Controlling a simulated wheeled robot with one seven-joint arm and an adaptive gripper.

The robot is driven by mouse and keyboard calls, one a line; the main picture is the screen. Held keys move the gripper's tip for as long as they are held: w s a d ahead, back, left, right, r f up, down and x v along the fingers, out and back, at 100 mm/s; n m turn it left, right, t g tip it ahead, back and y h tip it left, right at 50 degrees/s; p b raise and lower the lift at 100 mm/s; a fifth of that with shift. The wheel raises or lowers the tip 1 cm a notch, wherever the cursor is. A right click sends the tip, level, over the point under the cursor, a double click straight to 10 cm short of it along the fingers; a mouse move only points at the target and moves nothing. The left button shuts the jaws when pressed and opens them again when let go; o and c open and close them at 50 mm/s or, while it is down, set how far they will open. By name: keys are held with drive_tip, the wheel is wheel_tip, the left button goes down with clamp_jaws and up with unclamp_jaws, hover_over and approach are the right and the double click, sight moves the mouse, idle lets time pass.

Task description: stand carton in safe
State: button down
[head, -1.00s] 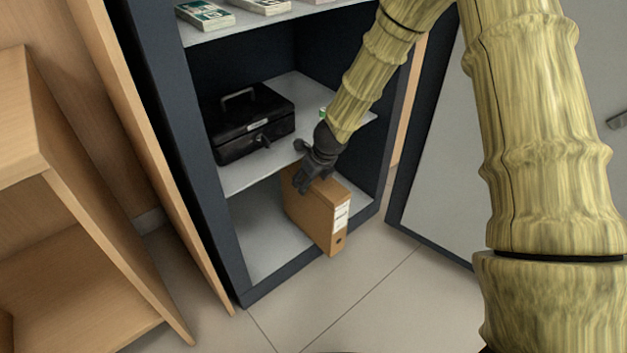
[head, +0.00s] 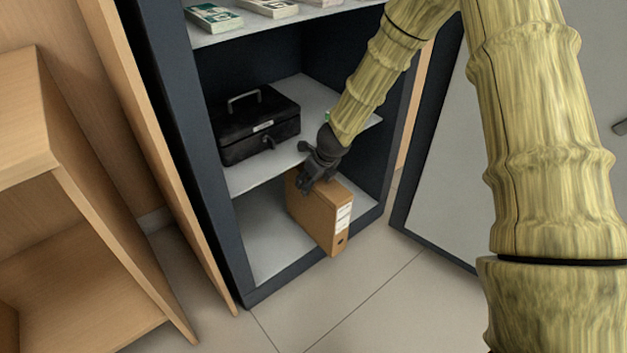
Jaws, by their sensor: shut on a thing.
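The carton (head: 318,217) is a brown upright box with a white label and a small dark hole on its narrow front face. It is at the bottom compartment of the open dark safe (head: 218,200), with its front end near or over the front edge. My gripper (head: 306,188) is shut on the top of the carton. The fingertips are partly lost against the carton's top. Whether the carton's underside touches the safe floor (head: 268,245) cannot be told.
Banknote bundles (head: 268,8) lie on the top shelf. The open safe door (head: 440,170) stands at right, wooden shelving (head: 80,220) at left. The bottom compartment has bare floor left of the carton.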

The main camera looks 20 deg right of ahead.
drive_tip(key=shift+c, duration=1.8)
unclamp_jaws()
drive_tip(key=shift+s+f, duration=0.25)
drive_tip(key=shift+f, duration=0.2)
drive_tip(key=shift+o, duration=0.5)
drive_tip(key=shift+s, duration=0.1)
drive_tip(key=v, duration=0.7)
drive_tip(key=w+v, duration=0.1)
drive_tip(key=v, duration=0.3)
drive_tip(key=shift+s+r, duration=0.1)
drive_tip(key=shift+r, duration=0.2)
drive_tip(key=shift+s+d+r, duration=0.1)
drive_tip(key=shift+s+r, duration=0.15)
drive_tip(key=shift+r, duration=0.35)
